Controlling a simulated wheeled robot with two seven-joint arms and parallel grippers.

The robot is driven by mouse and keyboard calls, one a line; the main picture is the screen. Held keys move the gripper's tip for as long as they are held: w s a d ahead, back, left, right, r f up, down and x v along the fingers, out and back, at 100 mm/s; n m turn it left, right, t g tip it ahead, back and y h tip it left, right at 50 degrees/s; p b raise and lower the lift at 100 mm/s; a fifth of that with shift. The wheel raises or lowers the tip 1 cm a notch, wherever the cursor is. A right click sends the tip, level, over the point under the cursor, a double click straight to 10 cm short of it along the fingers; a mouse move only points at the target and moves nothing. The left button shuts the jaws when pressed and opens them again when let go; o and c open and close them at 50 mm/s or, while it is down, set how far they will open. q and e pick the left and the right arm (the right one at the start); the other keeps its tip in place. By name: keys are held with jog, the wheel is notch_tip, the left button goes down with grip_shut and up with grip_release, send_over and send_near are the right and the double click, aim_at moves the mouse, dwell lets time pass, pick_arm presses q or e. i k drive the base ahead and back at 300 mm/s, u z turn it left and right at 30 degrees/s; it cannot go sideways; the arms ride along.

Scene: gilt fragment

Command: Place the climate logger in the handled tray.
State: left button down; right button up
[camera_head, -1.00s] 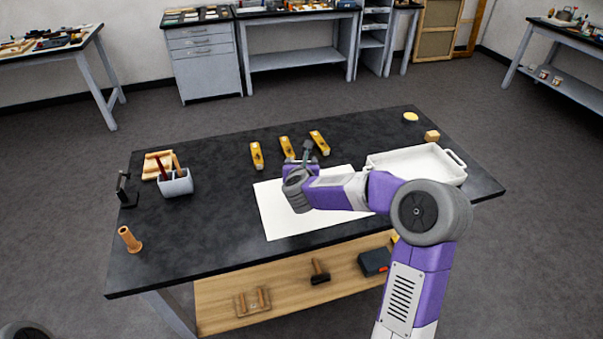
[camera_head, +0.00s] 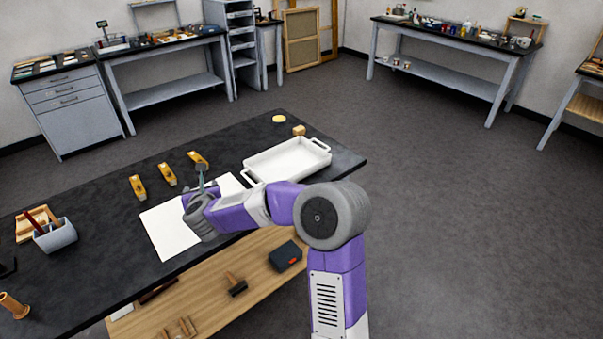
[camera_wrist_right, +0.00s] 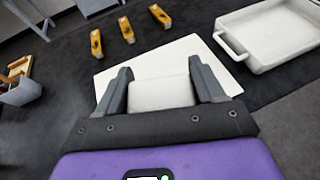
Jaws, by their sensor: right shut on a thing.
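The handled tray (camera_head: 290,172) is white and shallow, with a handle at each end. It stands at the right part of the dark table and looks empty. In the right wrist view the tray (camera_wrist_right: 262,62) is at the upper right. My right gripper (camera_head: 202,176) is above the white sheet, left of the tray. In its wrist view the gripper (camera_wrist_right: 165,88) is shut on a plain white block, apparently the climate logger (camera_wrist_right: 160,93). In the head view the gripper hides this block. My left gripper is not in view.
A white sheet (camera_head: 168,232) lies under my right gripper. Several yellow tools (camera_head: 167,174) lie behind it. A yellow disc (camera_head: 278,119) and a small wooden block (camera_head: 299,130) lie behind the tray. A grey holder (camera_head: 55,237) stands at left.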

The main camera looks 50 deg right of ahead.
aim_at(279, 171)
jog(key=z, duration=2.7)
jog(key=i, duration=4.45)
jog(key=u, duration=4.7)
